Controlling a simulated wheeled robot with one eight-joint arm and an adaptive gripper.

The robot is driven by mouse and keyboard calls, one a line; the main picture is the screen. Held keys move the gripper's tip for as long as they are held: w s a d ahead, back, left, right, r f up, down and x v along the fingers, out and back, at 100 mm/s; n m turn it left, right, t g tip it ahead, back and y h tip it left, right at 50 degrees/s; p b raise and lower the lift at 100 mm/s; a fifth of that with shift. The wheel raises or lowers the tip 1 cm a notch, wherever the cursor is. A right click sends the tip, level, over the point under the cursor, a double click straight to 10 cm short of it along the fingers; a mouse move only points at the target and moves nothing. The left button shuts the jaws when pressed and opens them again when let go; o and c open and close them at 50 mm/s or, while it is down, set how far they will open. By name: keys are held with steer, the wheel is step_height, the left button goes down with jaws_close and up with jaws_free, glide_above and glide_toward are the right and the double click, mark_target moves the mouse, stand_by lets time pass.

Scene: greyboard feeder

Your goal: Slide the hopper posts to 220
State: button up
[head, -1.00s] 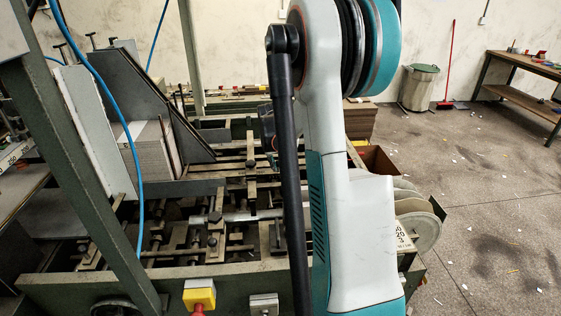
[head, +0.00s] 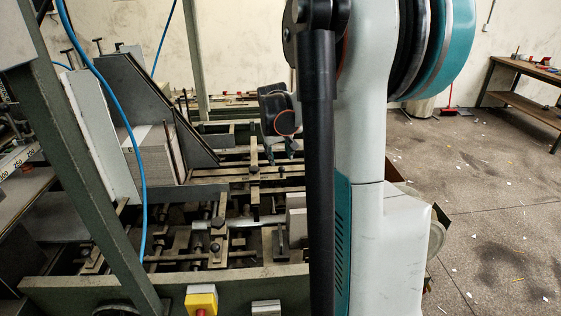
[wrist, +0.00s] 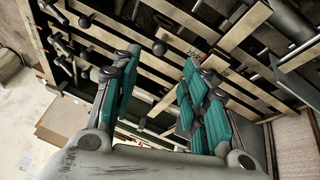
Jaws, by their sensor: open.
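My gripper (head: 282,148) hangs over the feeder bed in the head view, partly behind my own arm. In the wrist view my gripper (wrist: 160,62) is open, its teal-padded fingers apart with nothing between them. Below it are pale slotted rails (wrist: 150,95), a round dark knob (wrist: 159,47) and a small printed scale mark that seems to read 200 (wrist: 193,53). In the head view a clamp block with a dark knob (head: 254,168) sits on the rails, left of my gripper. I cannot tell for certain which parts are the hopper posts.
A greyboard stack (head: 157,155) stands against a slanted grey plate (head: 160,100) at the left. A green frame post (head: 85,150) and a blue hose (head: 125,115) cross the near left. A yellow switch box (head: 201,300) is on the front beam. Open floor (head: 480,210) lies right.

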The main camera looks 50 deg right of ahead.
steer(key=shift+v, duration=1.6)
